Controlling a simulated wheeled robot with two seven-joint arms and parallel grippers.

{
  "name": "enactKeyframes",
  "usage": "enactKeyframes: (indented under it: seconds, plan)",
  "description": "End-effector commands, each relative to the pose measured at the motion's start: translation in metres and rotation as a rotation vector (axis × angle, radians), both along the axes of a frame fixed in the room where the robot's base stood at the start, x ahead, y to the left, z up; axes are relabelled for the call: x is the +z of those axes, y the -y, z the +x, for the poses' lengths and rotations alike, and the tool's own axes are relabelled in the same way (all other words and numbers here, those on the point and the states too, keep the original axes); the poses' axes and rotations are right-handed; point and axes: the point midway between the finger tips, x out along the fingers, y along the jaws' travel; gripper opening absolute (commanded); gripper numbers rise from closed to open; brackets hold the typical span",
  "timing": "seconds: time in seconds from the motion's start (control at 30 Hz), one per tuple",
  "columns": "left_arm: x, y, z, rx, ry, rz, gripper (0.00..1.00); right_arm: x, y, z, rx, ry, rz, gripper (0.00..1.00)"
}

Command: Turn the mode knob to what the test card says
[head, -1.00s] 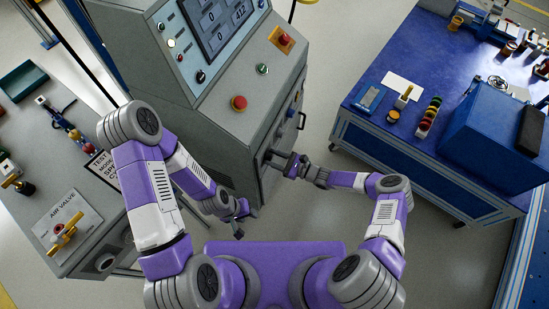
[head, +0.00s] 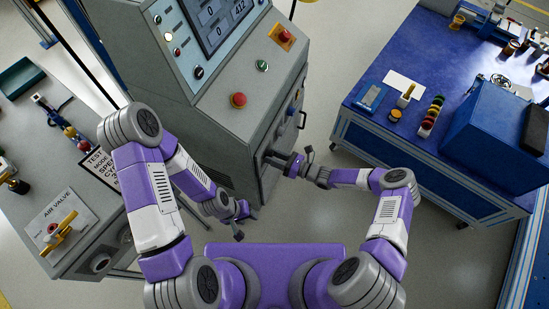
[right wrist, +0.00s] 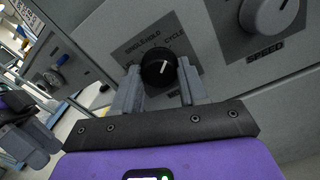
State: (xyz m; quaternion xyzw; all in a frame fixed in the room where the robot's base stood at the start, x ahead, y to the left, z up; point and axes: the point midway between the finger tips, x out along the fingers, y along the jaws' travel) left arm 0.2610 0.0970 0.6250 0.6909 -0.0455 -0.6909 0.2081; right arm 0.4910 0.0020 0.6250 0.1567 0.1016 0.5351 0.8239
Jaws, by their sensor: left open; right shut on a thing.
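The black mode knob (right wrist: 158,68) is on the machine's grey front panel in the right wrist view. Its white pointer points up and slightly right. SINGLE, HOLD and CYCLE are printed around it; the pointer's exact mark is hard to tell. My right gripper (right wrist: 158,82) is shut on the knob, one finger on each side. In the head view the right gripper (head: 272,158) is at the machine's front, and the knob is hidden. My left gripper (head: 241,222) is open and empty below the machine's front. The test card (head: 101,168) is partly hidden by my left arm; its mode word is unreadable.
A larger grey SPEED knob (right wrist: 270,12) is right of the mode knob. The machine (head: 205,110) has a red button (head: 239,99) on its sloped panel. A grey bench (head: 30,205) stands left, a blue workbench (head: 375,75) right. Floor between the machine and workbench is clear.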

Motion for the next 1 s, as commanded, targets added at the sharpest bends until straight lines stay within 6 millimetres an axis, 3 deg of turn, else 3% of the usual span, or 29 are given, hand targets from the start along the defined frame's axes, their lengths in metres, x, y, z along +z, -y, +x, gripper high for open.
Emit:
enactKeyframes:
  seconds: [0.37,0.87,0.9,1.0]
  plan:
    - [-0.006,0.0,0.0,0.0,0.0,0.0,0.43,-0.0006,0.0004,-0.0001,0.0,-0.135,0.058,0.12]
    - [-0.0062,0.0,0.0,0.0,0.0,0.0,0.43,-0.0003,0.0004,-0.0002,-0.001,-0.152,0.066,0.12]
    - [-0.0062,0.0,0.0,0.0,0.0,0.0,0.43,-0.0003,0.0003,-0.0003,-0.001,-0.152,0.066,0.49]
    - [-0.0062,0.0,0.0,0.0,0.0,0.0,0.43,-0.0003,0.0002,-0.0002,-0.001,-0.151,0.066,0.64]
